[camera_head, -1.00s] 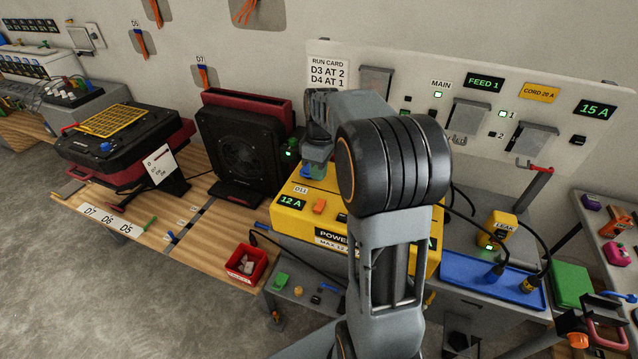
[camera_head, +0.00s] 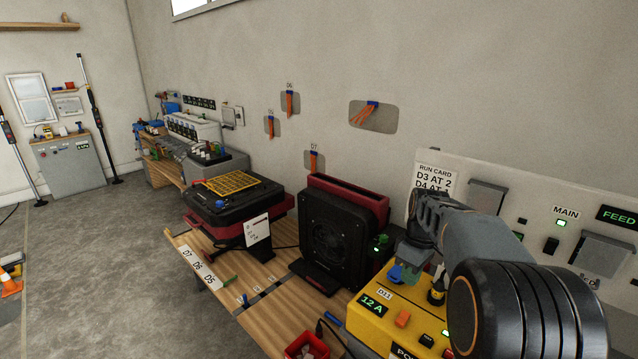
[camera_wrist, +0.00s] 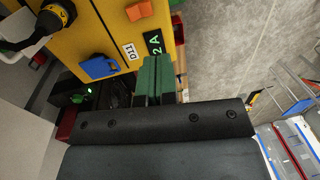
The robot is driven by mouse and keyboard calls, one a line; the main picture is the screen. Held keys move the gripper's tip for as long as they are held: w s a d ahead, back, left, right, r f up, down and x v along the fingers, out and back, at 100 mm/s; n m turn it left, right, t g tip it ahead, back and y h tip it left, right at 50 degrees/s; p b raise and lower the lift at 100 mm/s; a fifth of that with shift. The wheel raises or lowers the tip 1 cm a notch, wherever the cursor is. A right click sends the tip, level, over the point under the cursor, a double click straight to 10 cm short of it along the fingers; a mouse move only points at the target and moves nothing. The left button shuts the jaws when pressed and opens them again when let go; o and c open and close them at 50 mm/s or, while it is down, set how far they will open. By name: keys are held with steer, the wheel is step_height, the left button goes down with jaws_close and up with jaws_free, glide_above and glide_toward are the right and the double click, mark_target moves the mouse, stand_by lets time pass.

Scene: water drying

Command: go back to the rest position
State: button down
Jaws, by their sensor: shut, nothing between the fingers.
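My gripper shows in the wrist view (camera_wrist: 155,80) as two green fingers pressed together with nothing between them. In the head view my arm comes in from the lower right and the gripper end hangs near the back left of the yellow power box (camera_head: 372,322). In the wrist view the power box (camera_wrist: 97,30) fills the upper left, with its D11 label, 12 A display, an orange switch and a blue cover beside the fingers. I cannot tell the exact gap between fingers and box.
A black and red fan unit (camera_head: 335,235) stands left of the box. A black case with a yellow grid (camera_head: 225,190) sits farther left on the wooden bench. A red bin (camera_head: 303,348) is at the bottom. The wall panel (camera_head: 510,212) is behind my arm. Grey floor lies open at left.

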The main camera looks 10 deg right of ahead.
steer(key=s+a+m+t, duration=0.2)
steer(key=s+a+m, duration=0.2)
steer(key=s, duration=0.3)
steer(key=s+a+m+t+h, duration=0.1)
steer(key=s+a+m+t, duration=0.1)
steer(key=s+a, duration=0.4)
steer(key=shift+s+a+f+m+t, duration=0.2)
steer(key=shift+s+f+m+t, duration=0.25)
steer(key=shift+s+m, duration=0.6)
steer(key=shift+s, duration=0.15)
